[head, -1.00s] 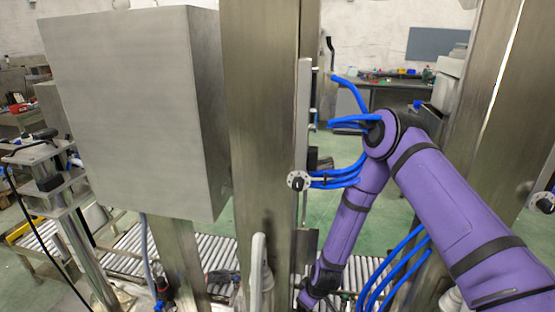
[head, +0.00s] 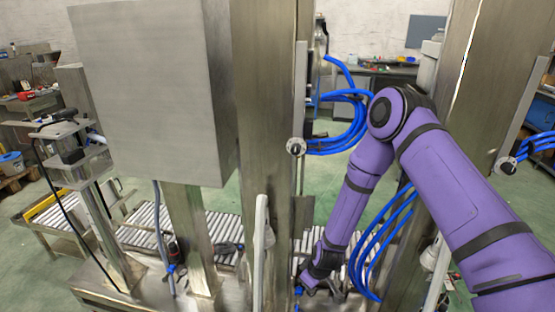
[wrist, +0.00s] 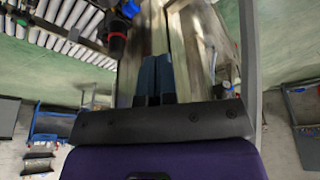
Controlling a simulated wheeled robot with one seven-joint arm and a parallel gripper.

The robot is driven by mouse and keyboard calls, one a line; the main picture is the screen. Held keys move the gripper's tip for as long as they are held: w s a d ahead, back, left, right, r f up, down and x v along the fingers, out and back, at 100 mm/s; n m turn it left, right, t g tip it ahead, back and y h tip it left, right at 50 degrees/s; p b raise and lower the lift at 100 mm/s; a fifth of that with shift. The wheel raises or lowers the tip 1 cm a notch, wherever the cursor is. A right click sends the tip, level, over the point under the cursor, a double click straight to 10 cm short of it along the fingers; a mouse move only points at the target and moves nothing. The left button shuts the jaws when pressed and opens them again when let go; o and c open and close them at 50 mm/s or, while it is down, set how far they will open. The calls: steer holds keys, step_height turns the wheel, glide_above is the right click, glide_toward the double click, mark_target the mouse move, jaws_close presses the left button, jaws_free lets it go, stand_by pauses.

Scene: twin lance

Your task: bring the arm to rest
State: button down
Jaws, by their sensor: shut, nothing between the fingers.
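My purple arm (head: 445,185) reaches in from the right in the head view and bends down at the elbow. Its lower end goes down between the steel columns. My gripper is in the wrist view (wrist: 154,80), with its two dark fingers side by side, shut and empty. In the head view the fingers are too small and too hidden near the bottom to make out. In the wrist view a steel post lies right behind the fingers; I cannot tell whether they touch it.
A steel column (head: 270,110) stands left of my forearm and another (head: 480,70) right of it. A grey box (head: 150,95) hangs at left. Blue hoses (head: 350,120) loop close to the arm. A roller conveyor (head: 150,222) runs low behind. Green floor is open farther back.

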steer(key=d+r+m+t, duration=0.1)
steer(key=d+r, duration=0.2)
steer(key=r, duration=0.9)
steer(key=d+r+m, duration=0.1)
steer(key=d+r, duration=0.2)
steer(key=r, duration=0.9)
steer(key=d+r+m+t, duration=0.1)
steer(key=d+r, duration=0.3)
steer(key=r, duration=0.8)
steer(key=s+d+r+m+h, duration=0.1)
steer(key=s+d+r+m, duration=0.15)
steer(key=s+r, duration=0.4)
steer(key=s+d+r+m+h, duration=0.1)
steer(key=s+d+r, duration=0.25)
steer(key=r, duration=0.55)
steer(key=s+d+r+m, duration=0.1)
steer(key=s+d+r, duration=0.1)
steer(key=s, duration=0.6)
steer(key=s+d+r+m+t, duration=0.1)
steer(key=s+r, duration=0.3)
steer(key=s, duration=0.5)
steer(key=shift+d+m+h, duration=0.3)
steer(key=shift+d+m, duration=0.25)
steer(key=shift+d, duration=0.15)
steer(key=shift+s, duration=0.1)
